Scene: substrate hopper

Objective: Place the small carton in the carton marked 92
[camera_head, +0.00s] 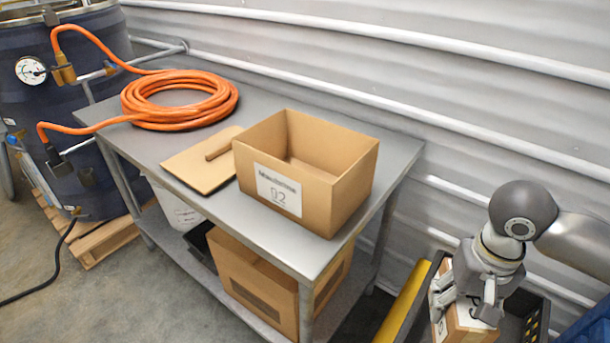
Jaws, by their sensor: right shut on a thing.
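The carton marked 92 (343,207) stands open-topped on the grey table, with a white label on its front face. Its inside looks empty where I can see it. The small carton (459,327) is at the bottom right, brown with white on it, partly cut off by the frame's lower edge. My right gripper (467,303) is shut on the small carton from above, to the right of the table and lower than its top. What the small carton's underside touches is hidden. My left gripper is not in view.
The metal table (268,243) also holds a coiled orange hose (222,103) and a flat brown board (187,168). A larger carton (231,263) sits on its lower shelf. A yellow rail (402,302) lies between table and gripper. A corrugated wall (440,90) runs behind.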

